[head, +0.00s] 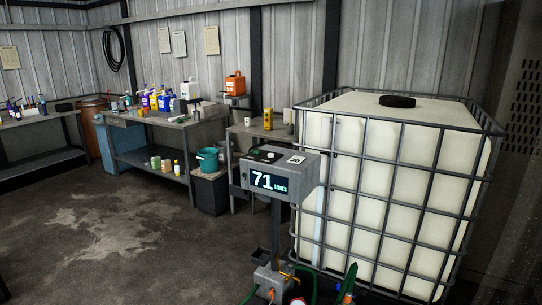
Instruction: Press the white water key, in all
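The grey disperser column (276,222) stands in front of a large white tank. Its box-shaped head (240,175) has a dark display (269,182) on the front showing a bright 71 with small lettering beside it. Neither of my grippers is in view.
The caged white tank (400,180) with a black lid (397,101) fills the right side. Green hoses (306,278) and fittings surround the column's foot. Workbenches (160,118) with bottles line the back wall. The stained floor (110,235) at the left is mostly clear.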

